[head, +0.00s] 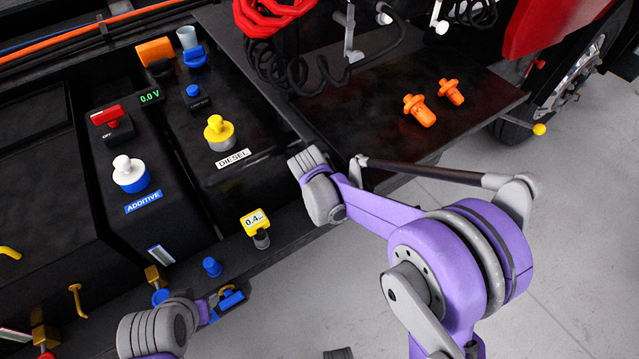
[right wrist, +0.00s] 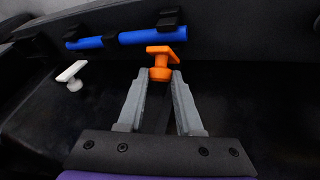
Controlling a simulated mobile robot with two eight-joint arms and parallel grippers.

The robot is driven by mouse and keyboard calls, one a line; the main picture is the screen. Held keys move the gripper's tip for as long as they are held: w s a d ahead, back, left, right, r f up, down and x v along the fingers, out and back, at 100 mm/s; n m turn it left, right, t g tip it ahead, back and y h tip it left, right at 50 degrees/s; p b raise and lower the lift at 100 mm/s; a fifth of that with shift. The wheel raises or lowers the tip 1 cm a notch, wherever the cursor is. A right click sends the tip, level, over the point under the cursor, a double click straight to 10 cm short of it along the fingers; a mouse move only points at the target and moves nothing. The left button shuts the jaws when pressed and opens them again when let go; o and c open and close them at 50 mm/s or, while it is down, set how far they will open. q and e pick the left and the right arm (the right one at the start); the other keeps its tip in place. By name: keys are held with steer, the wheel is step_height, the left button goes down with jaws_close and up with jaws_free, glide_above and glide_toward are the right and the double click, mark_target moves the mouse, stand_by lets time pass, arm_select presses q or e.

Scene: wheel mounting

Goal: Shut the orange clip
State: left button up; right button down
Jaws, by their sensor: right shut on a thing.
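In the right wrist view, an orange clip (right wrist: 165,51) with a flat top and a rounded lower part stands out against a dark panel. My right gripper (right wrist: 161,77) points at it, and its two grey fingers close on the clip's lower part. The flat top sticks out beyond the fingertips. I cannot tell from this view whether the clip is open or shut. In the head view my right arm reaches over the dark bench edge, and its gripper is hidden.
A blue rod (right wrist: 147,38) in black holders runs behind the clip, and a white toggle (right wrist: 72,72) is at its left. Two orange fittings (head: 420,110) (head: 451,92) lie on the dark deck. A yellow cap (head: 219,132) and a white cap (head: 127,171) stand at left.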

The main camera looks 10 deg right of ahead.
steer(key=shift+s+d+f+t+y+b, duration=0.2)
steer(key=shift+s+f+t+b, duration=0.15)
steer(key=shift+t+b, duration=0.3)
steer(key=shift+s+d+f+t+y+b, duration=0.2)
steer(key=shift+s+t+b, duration=0.25)
steer(key=shift+t+b, duration=0.15)
steer(key=t+b, duration=0.1)
steer(key=s+f+m+t+b, duration=0.1)
steer(key=b, duration=0.1)
steer(key=shift+s+d+f+t+y, duration=0.15)
steer(key=shift+s+t+y, duration=0.05)
steer(key=shift+t+y, duration=0.2)
steer(key=shift+s+d+f+t+b, duration=0.1)
steer(key=shift+s+f+t+b, duration=0.2)
steer(key=shift+t+b, duration=0.8)
steer(key=c, duration=0.6)
jaws_free()
steer(key=shift+o, duration=0.2)
steer(key=shift+s+r, duration=0.1)
steer(key=p+v, duration=0.2)
steer(key=v, duration=0.8)
steer(key=shift+s+r, duration=0.2)
steer(key=shift+r, duration=0.05)
steer(key=shift+d, duration=0.15)
